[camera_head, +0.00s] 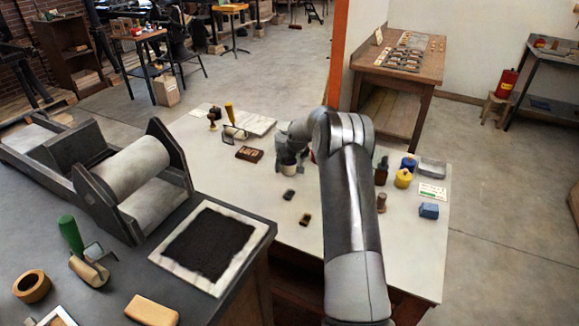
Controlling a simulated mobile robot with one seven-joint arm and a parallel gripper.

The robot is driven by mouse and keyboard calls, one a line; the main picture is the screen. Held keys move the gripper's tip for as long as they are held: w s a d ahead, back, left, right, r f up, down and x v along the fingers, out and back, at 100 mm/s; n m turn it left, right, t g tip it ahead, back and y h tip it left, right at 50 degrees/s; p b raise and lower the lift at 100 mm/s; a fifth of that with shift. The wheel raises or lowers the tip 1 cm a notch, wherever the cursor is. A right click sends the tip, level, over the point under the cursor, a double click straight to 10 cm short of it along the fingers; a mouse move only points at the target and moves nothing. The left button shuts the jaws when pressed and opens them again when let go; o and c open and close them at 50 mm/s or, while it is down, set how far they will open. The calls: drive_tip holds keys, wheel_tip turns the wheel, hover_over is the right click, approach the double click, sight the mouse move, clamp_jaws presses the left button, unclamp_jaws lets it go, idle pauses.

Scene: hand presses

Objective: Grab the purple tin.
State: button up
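I cannot make out a clearly purple tin in the head view. A small blue tin (408,163) stands on the white-topped table (330,262), right of my arm, just behind a yellow tin (403,179). My arm reaches across the middle of this table and hides part of it. My gripper (287,170) is at the arm's far end, low over the table and left of these tins. A small pale round shape shows at the fingers, but I cannot tell whether it is held or whether the fingers are open.
Brown bottles (382,171), a grey tray (432,167) and a blue block (429,210) are right of my arm. A dark red block (249,154) and two small dark pieces lie to its left. A press with a roller (131,168) stands on the near dark bench.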

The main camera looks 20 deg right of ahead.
drive_tip(key=c, duration=1.2)
